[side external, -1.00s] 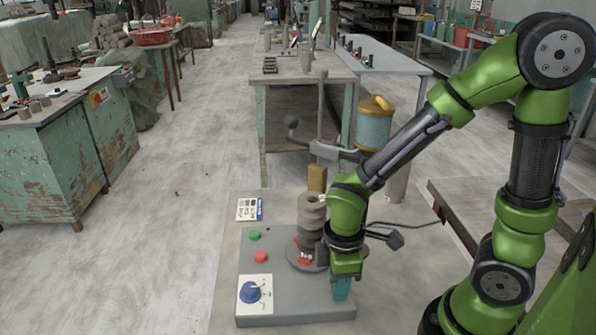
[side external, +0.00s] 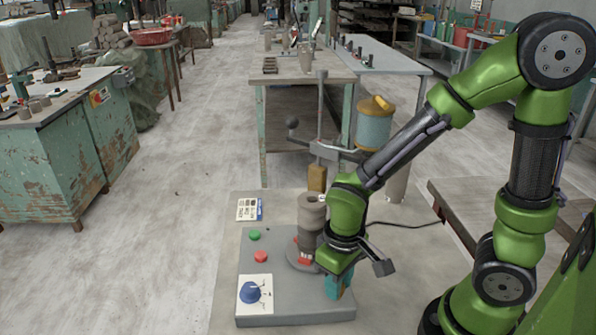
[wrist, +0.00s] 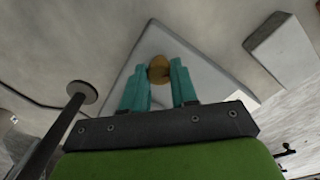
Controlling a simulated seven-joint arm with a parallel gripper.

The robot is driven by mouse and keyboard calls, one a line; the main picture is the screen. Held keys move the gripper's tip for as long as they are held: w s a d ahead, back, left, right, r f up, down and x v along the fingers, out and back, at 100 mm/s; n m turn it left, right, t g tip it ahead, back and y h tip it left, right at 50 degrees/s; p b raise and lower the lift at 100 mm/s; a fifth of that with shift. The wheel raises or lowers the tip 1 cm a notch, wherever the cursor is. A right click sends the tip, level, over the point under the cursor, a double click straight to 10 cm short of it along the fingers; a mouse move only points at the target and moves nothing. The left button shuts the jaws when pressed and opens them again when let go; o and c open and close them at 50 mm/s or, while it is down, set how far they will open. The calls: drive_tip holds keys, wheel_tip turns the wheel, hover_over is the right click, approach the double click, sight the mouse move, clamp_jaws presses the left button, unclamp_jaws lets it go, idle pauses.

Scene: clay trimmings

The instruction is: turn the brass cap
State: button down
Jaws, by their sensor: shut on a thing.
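The brass cap (wrist: 159,68) shows in the wrist view as a small round golden-brown piece between the tips of my two teal fingers. My gripper (wrist: 158,74) is shut on it, with a finger on either side. In the side external view my gripper (side external: 338,286) is low at the right front part of the grey machine base (side external: 300,308), its fingers pointing down and slightly tilted. The cap cannot be made out there behind the fingers and wrist.
A grey stack of clay (side external: 311,213) stands on a round wheel head close to my wrist. A green button (side external: 255,235), a red button (side external: 261,256) and a blue knob (side external: 250,292) sit at the left of the base. A printed card (side external: 247,209) lies behind.

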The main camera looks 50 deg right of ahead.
drive_tip(key=shift+m, duration=0.4)
drive_tip(key=c, duration=0.9)
unclamp_jaws()
drive_tip(key=shift+o, duration=0.2)
wheel_tip(320, 180, up, 17)
drive_tip(key=d+m+t, duration=0.1)
drive_tip(key=t, duration=0.1)
drive_tip(key=d+r+m+t+y, duration=0.1)
drive_tip(key=d+t, duration=0.1)
drive_tip(key=d+m+t+y, duration=0.1)
drive_tip(key=d+t, duration=0.1)
drive_tip(key=t, duration=0.1)
drive_tip(key=shift+r, duration=0.4)
